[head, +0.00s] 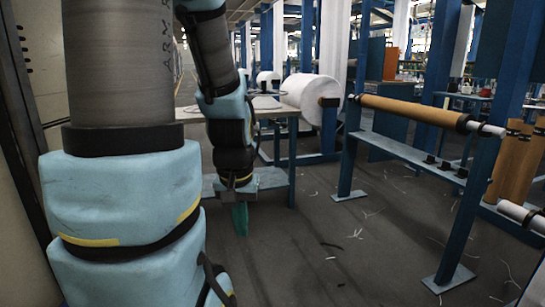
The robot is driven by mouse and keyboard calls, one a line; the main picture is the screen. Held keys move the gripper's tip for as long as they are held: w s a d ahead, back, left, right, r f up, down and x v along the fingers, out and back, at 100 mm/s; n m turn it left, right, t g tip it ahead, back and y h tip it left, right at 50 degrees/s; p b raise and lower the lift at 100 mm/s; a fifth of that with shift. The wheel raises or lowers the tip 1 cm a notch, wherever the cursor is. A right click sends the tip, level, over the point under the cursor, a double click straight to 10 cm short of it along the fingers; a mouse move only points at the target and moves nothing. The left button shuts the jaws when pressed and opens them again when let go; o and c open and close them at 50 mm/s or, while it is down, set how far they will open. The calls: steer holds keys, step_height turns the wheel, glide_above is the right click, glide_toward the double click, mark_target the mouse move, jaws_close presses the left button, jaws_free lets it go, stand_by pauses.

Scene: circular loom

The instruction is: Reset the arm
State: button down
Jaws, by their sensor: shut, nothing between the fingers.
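My arm, in light blue padding, hangs down on the left side of the head view. My gripper (240,220) is at its lower end, pointing down, with small green fingers. The fingers look shut and hold nothing. It hangs in front of a grey work table (275,178), apart from the floor. My own large arm links cover much of the left of the view and hide what is behind them.
A blue frame (463,205) carries a brown roller (412,110) on the right. Another white roller (522,216) is at the right edge. The dark floor (320,245) between is open, with scattered thread scraps.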

step_height(320, 180, up, 26)
steer(key=p, duration=2.3)
steer(key=c, duration=1.6)
jaws_free()
steer(key=shift+f, duration=0.15)
